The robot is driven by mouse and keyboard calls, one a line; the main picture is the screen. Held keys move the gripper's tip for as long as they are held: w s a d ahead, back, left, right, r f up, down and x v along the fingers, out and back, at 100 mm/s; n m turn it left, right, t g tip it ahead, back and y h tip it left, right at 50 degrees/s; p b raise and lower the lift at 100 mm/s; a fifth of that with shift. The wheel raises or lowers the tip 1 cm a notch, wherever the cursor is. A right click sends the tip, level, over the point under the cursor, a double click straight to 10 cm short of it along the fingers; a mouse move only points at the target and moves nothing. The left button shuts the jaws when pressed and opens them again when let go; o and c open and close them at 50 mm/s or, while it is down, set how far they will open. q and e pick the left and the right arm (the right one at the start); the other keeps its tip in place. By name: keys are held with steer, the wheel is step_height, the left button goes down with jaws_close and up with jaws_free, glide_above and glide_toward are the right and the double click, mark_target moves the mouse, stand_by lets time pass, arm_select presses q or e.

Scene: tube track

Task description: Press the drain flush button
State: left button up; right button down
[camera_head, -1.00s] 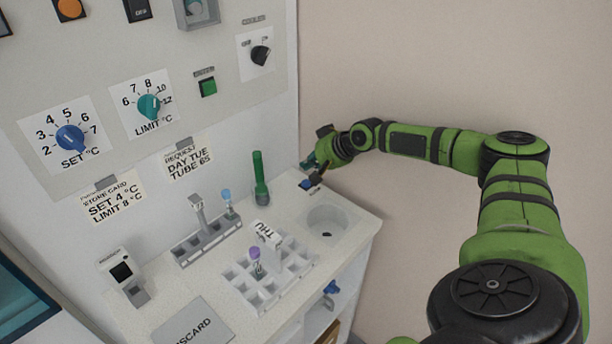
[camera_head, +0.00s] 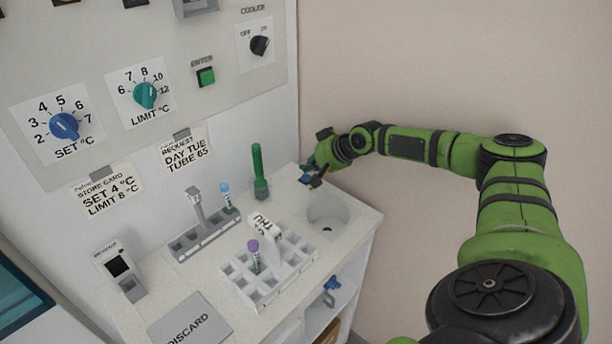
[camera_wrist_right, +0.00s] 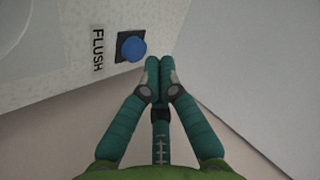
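The blue flush button (camera_wrist_right: 132,47) sits in a dark square base beside the word FLUSH in the right wrist view. It also shows in the head view as a small blue spot (camera_head: 304,178), partly hidden by my gripper. My right gripper (camera_wrist_right: 159,62) has its fingertips together with nothing between them. In the picture, the tips are just right of the button, with a small gap. In the head view my right gripper (camera_head: 312,170) is over the back right corner of the counter. My left gripper is not in view.
The sink basin (camera_head: 328,216) lies in front of the button. A green tube (camera_head: 260,172) stands to its left. A white rack (camera_head: 265,270) and a grey rack (camera_head: 205,238) with tubes stand further left. The wall panel with knobs rises behind.

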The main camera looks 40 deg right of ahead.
stand_by(0.7)
steer(key=shift+f, duration=0.45)
steer(key=shift+f+b, duration=0.45)
steer(key=shift+b, duration=0.05)
stand_by(0.4)
steer(key=shift+r, duration=0.1)
steer(key=shift+r+p, duration=0.75)
steer(key=shift+p, duration=0.05)
step_height(320, 180, up, 5)
steer(key=p, duration=0.4)
steer(key=shift+p, duration=0.3)
stand_by(0.6)
